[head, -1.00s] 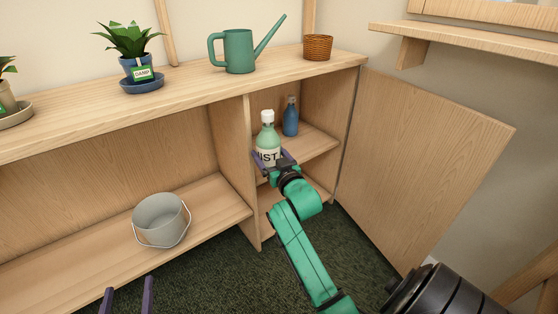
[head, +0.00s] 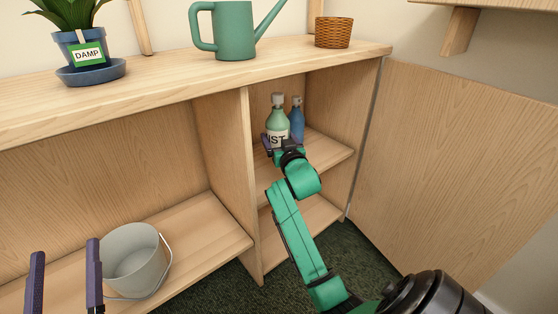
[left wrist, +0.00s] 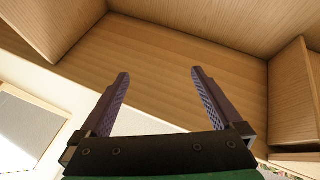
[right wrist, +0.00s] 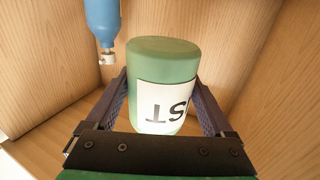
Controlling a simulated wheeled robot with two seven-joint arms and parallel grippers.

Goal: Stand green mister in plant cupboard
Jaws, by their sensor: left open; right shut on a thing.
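The green mister (head: 278,117), a bottle with a pale cap and a white label, is upright inside the open plant cupboard (head: 249,160) at the middle shelf. My right gripper (head: 281,147) is shut on it; the right wrist view also shows the green mister (right wrist: 165,68) between the fingers (right wrist: 163,110). Whether its base touches the shelf is hidden by the gripper. A blue bottle (head: 297,118) stands just to its right and behind. My left gripper (head: 65,275) is open and empty at the lower left, and it also shows empty in the left wrist view (left wrist: 158,85).
The cupboard door (head: 450,165) stands open on the right. A grey bucket (head: 135,262) stands on the low shelf near my left gripper. A watering can (head: 233,30), wicker pot (head: 333,32) and potted plant on a blue saucer (head: 90,72) are on top.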

